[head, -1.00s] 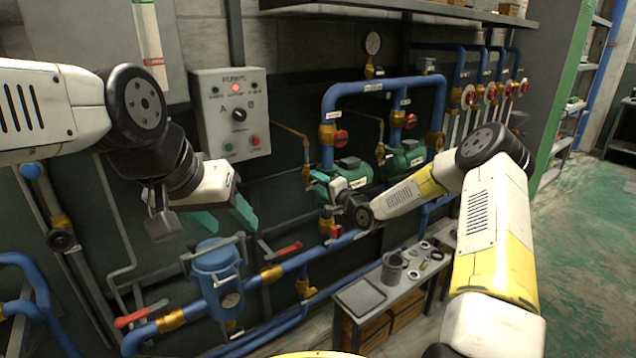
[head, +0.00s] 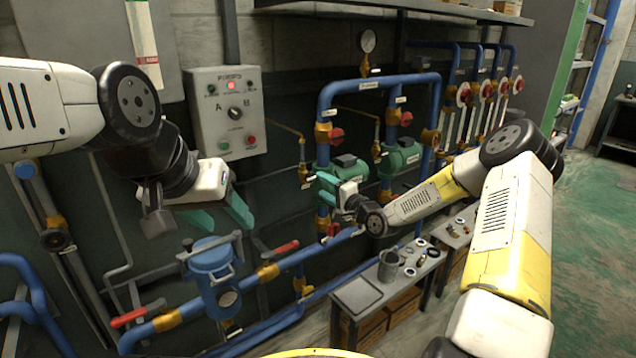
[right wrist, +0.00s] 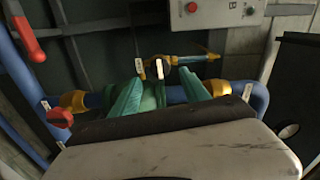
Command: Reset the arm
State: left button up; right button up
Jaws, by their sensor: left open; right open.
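My left arm comes in from the left in the head view. Its gripper (head: 219,214) is open, with teal fingers apart and nothing between them, in front of the wall below the control panel (head: 226,112). My right arm reaches in from the right, bent at the elbow. Its gripper (head: 328,192) is small in the head view, in front of the blue pipes by the left green pump (head: 343,168). In the right wrist view the teal fingers (right wrist: 160,95) are apart. A green body and blue pipe show behind them; contact cannot be told.
A blue filter housing (head: 214,272) and red-handled valves stand on low pipes at the left. A low bench (head: 358,297) carries a grey mug (head: 390,266) and small parts. A pressure gauge (head: 367,41) is above the pipes. Green floor (head: 598,230) is open at the right.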

jog(key=shift+s+d, duration=0.4)
jog(key=shift+s, duration=0.2)
jog(key=s+d+r+n+g+h, duration=0.35)
jog(key=s+r+h, duration=0.2)
jog(key=s, duration=0.35)
jog(key=s+d+r+n+g+h, duration=0.2)
jog(key=s+d+r+n+h, duration=0.25)
jog(key=s+r, duration=0.35)
jog(key=s+d+r+n+g, duration=0.1)
jog(key=s+r, duration=0.1)
jog(key=s, duration=1)
jog(key=s+d+r+g+y, duration=0.1)
jog(key=s+g, duration=0.1)
jog(key=s, duration=1)
jog(key=shift+s+r+n+y, duration=0.2)
jog(key=shift+r+n+y, duration=0.1)
jog(key=shift+r+n, duration=0.1)
